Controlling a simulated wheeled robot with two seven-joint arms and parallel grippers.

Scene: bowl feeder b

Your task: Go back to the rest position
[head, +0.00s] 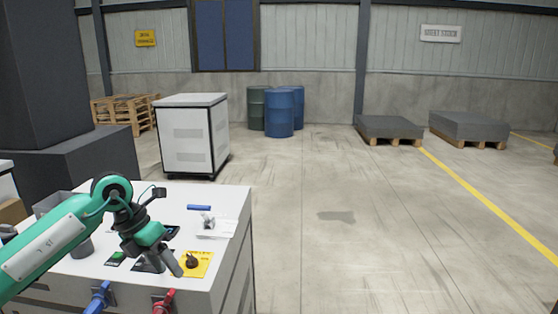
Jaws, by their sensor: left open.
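My left arm comes in from the left over the white cabinet top (228,205). My left gripper (166,265) is open and points down over the front part of that top, with nothing seen between its fingers. It is beside a yellow plate with a black knob (192,262). I cannot tell whether the fingertips touch the surface. The arm and gripper hide part of the cabinet top. My right gripper is not in view.
On the cabinet top are a blue bar (199,208), a small metal part (208,221) and a grey bin (58,203). Blue (98,298) and red (164,302) fittings stick out in front. A white wheeled cabinet (194,135) stands behind.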

